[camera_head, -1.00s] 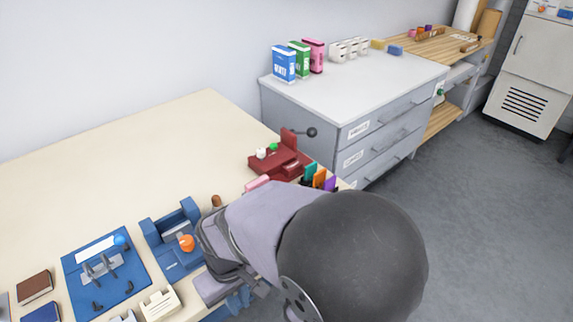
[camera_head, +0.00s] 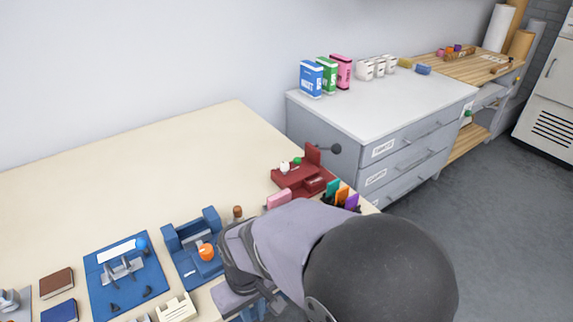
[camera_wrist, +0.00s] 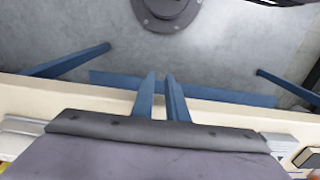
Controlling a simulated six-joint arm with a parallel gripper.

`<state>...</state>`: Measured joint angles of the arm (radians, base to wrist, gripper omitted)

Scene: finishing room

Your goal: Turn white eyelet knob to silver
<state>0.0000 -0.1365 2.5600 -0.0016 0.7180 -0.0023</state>
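A white knob (camera_head: 285,168) sits on the dark red bench press (camera_head: 318,184) at the table's far right end, beside a green knob (camera_head: 297,161). The knob is too small to read any setting marks. No silver mark can be made out. My gripper shows in the wrist view (camera_wrist: 160,76) as two blue fingers with a narrow gap and nothing between them. It points past the table's front edge toward the floor. In the head view my arm hides most of it. It is well short of the red press.
A blue fixture with an orange knob (camera_head: 206,252) stands close to my arm. A blue board (camera_head: 126,279) with a blue knob lies left of it. Colored cards (camera_head: 342,193) and a pink block (camera_head: 279,200) stand near the red press. The back of the table (camera_head: 120,185) is clear.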

